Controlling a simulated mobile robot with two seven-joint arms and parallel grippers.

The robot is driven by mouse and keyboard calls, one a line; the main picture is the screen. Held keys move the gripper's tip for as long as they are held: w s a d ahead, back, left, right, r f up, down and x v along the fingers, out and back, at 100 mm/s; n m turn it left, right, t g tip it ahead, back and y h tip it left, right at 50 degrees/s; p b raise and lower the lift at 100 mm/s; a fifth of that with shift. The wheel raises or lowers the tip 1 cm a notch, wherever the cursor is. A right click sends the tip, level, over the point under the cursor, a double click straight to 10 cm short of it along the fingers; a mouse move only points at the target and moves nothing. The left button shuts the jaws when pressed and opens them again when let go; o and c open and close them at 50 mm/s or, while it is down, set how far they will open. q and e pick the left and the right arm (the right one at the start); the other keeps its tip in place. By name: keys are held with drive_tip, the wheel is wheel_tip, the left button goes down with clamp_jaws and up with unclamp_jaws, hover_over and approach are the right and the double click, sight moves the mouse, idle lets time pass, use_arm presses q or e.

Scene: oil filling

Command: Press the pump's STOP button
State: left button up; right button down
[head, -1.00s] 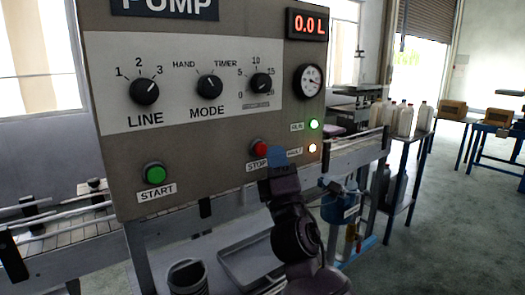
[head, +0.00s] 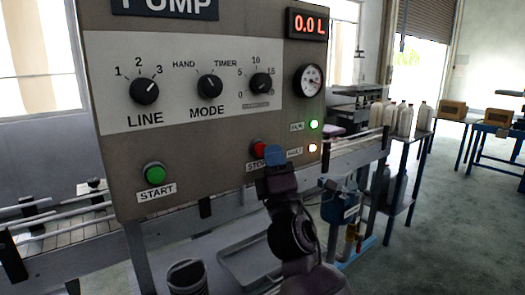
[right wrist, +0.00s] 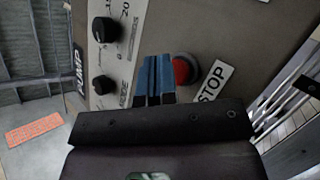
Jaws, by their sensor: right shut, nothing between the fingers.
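The red STOP button (head: 259,149) is on the lower part of the grey pump panel (head: 215,160), with its label partly hidden by my right gripper. My right gripper (head: 275,155), with blue fingertips, is shut and empty just right of the button in the head view. In the right wrist view the red STOP button (right wrist: 184,70) sits right beside the blue fingertips (right wrist: 155,75), with the STOP label (right wrist: 213,82) to its right. I cannot tell whether the fingertips touch the button or panel. My left gripper is not in view.
The green START button (head: 155,173) is to the left on the panel. Above are the LINE knob (head: 145,91), MODE knob (head: 210,88) and timer knob (head: 261,83). The display (head: 308,24) reads 0.0 L.

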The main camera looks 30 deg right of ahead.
drive_tip(key=shift+w, duration=0.55)
idle(0.7)
drive_tip(key=shift+s, duration=0.1)
idle(0.3)
drive_tip(key=shift+s, duration=0.9)
drive_tip(key=s, duration=0.1)
drive_tip(key=s+p, duration=0.1)
drive_tip(key=s, duration=0.3)
drive_tip(key=shift+d+p, duration=0.25)
drive_tip(key=shift+p, duration=0.05)
idle(0.6)
